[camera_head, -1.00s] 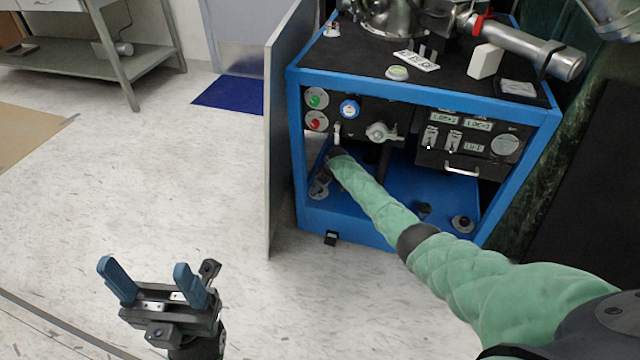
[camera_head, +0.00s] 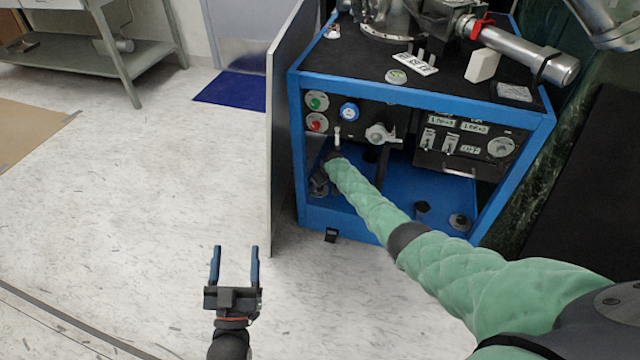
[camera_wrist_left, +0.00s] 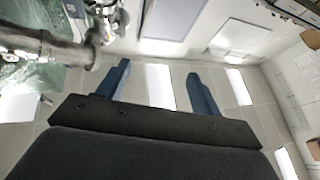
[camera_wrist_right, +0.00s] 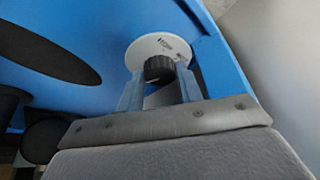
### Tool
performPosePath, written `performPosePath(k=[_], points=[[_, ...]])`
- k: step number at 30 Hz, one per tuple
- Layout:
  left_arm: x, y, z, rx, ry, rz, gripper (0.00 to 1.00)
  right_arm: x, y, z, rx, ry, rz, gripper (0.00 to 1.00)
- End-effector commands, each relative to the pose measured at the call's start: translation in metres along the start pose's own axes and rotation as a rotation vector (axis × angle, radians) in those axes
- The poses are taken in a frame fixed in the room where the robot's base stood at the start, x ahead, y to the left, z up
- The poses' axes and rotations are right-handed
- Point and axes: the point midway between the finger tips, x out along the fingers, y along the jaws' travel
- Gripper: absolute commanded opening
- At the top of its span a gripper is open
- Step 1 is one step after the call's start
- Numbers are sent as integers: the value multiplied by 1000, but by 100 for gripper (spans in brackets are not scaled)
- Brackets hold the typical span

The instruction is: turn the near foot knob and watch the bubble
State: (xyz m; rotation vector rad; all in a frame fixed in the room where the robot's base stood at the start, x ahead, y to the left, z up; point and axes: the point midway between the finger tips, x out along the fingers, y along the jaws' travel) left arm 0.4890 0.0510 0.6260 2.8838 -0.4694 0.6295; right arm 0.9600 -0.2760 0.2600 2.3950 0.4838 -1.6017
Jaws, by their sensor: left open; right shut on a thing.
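The near foot knob (camera_wrist_right: 160,68) is a dark ribbed knob in front of a white disc (camera_wrist_right: 150,45) with small dark marks. My right gripper (camera_wrist_right: 159,84) is shut on this knob, one finger on each side. In the head view my right arm reaches into the lower left of the blue frame (camera_head: 345,222), and its gripper is mostly hidden there. The bubble level (camera_head: 396,76) is a small round pale-green vial on the black top; its bubble is too small to read. My left gripper (camera_head: 235,268) is open and empty above the floor, fingers pointing away.
A grey panel (camera_head: 284,130) stands open at the frame's left side. The front carries buttons, a blue-rimmed gauge (camera_head: 349,112) and switches. Another foot (camera_head: 460,222) shows at the right front corner.

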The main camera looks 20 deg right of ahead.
Motion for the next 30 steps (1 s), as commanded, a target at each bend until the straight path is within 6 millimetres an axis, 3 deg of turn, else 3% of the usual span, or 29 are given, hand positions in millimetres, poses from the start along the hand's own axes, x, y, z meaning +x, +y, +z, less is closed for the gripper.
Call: performPosePath(k=[6,12,28,29,30], points=[[-19,-2,51,-16,-176,-11,65,-1,0,0,40,0,16,13],[-31,-2,75,-24,-259,-15,65,0,0,0,59,0,24,13],[-36,-3,84,-26,-288,-17,65,0,0,0,64,0,27,13],[-36,-3,84,-26,-288,-17,65,0,0,0,64,0,27,42],[-36,-3,84,-26,-288,-17,65,0,0,0,64,0,27,49]])
